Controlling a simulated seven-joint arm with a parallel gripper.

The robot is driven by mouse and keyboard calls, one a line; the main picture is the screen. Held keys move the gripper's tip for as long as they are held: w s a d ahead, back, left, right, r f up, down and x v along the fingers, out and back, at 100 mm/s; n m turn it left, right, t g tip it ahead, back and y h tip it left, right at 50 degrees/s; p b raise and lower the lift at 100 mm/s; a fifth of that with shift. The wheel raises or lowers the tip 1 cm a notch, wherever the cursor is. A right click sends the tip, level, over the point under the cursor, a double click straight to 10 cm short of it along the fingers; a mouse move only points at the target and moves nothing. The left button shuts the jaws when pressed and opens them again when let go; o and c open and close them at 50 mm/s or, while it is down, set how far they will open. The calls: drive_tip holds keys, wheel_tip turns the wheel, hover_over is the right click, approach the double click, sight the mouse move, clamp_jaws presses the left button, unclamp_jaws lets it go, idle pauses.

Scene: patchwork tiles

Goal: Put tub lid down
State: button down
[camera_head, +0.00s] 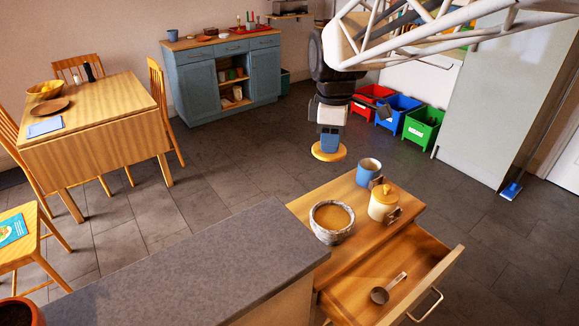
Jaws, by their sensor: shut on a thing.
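My gripper (330,143) points down in the middle of the view and is shut on a round yellow-orange lid (319,154). The lid is held roughly flat, and dark floor shows around it. The gripper covers the middle of the lid, so the grip itself is hidden. The lid appears beyond the wooden drawer unit in the picture. An open, round, grey-white tub (333,236) with orange-brown contents stands on top of that drawer unit (347,189).
Beside the tub stand a yellow-lidded cream jar (382,209) and a blue mug (368,171). A grey counter (200,265) lies to the left. Red, blue and green bins (424,126) stand behind.

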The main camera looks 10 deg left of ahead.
drive_tip(key=s, duration=3.3)
drive_tip(key=shift+s+f, duration=0.2)
drive_tip(key=shift+f, duration=0.1)
hover_over(261, 242)
drive_tip(key=shift+f, duration=0.75)
drive_tip(key=shift+f, duration=1.75)
drive_tip(key=shift+f, duration=0.2)
